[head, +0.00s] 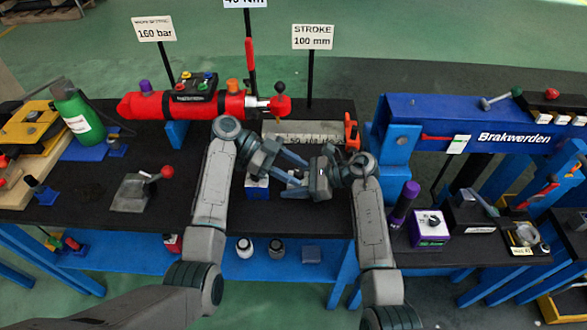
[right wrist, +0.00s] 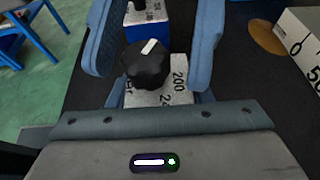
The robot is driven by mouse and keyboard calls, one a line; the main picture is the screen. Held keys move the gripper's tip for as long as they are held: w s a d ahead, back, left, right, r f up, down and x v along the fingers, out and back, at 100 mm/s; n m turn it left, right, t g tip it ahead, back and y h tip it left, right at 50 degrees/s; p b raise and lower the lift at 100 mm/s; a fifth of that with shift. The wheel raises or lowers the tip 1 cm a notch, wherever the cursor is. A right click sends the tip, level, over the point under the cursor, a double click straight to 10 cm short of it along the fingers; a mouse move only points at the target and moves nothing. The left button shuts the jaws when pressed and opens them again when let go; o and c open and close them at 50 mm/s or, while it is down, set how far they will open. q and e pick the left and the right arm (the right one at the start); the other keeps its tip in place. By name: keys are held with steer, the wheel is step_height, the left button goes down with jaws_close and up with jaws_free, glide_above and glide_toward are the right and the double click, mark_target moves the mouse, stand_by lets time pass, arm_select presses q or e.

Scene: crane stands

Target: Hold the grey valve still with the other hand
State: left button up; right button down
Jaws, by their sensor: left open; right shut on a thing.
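The grey valve (right wrist: 170,92) shows in the right wrist view as a pale lettered block with a black knob (right wrist: 147,65) on top; the knob has a white mark. It sits between the two blue-grey fingers of my right gripper (right wrist: 150,45), which is shut on it. In the head view my right gripper (head: 285,191) reaches in from the right over the bench and mostly hides the valve. My left gripper (head: 303,172) is open, its fingers pointing right, close to the right gripper. I cannot tell whether the two touch.
A blue block with a white top (right wrist: 147,18) stands just beyond the valve. A red cylinder (head: 190,104) and a pale scale block (head: 300,133) lie behind on the black bench (head: 80,195). The bench's left part has free room.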

arm_select(q)
steer(key=v, duration=1.2)
arm_select(e)
steer(key=c, duration=0.6)
jaws_free()
steer(key=shift+c, duration=0.2)
